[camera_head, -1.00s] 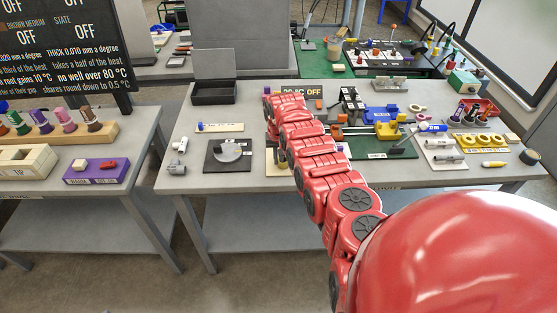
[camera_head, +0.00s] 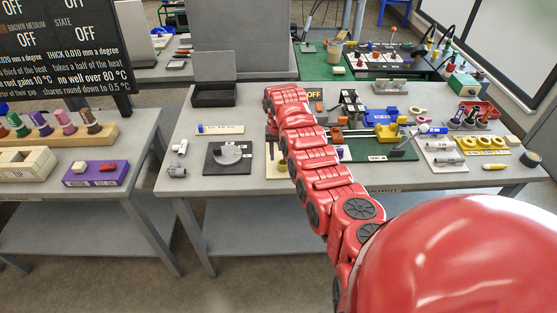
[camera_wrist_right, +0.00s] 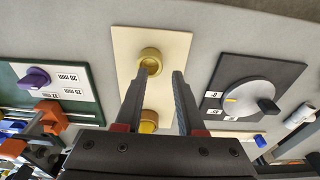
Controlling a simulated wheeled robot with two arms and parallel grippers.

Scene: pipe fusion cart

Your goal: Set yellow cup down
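Two yellow cups show in the right wrist view on a cream board (camera_wrist_right: 175,50). One yellow cup (camera_wrist_right: 150,60) stands at the board's middle, just beyond the fingertips and closer to the left finger in the picture. The other yellow cup (camera_wrist_right: 148,121) shows between the finger bases, partly hidden by the gripper body. My right gripper (camera_wrist_right: 161,72) is open, with a clear gap between its fingers and nothing held. In the head view my red right arm hides the gripper and most of the cream board (camera_head: 272,168). My left gripper is out of view.
A dark plate with a grey dial (camera_wrist_right: 248,98) lies right of the board in the wrist view. A green board with a purple knob (camera_wrist_right: 34,78) lies left. In the head view, a black box (camera_head: 213,97) stands at the back left; grey pipe fittings (camera_head: 177,169) lie at the left edge.

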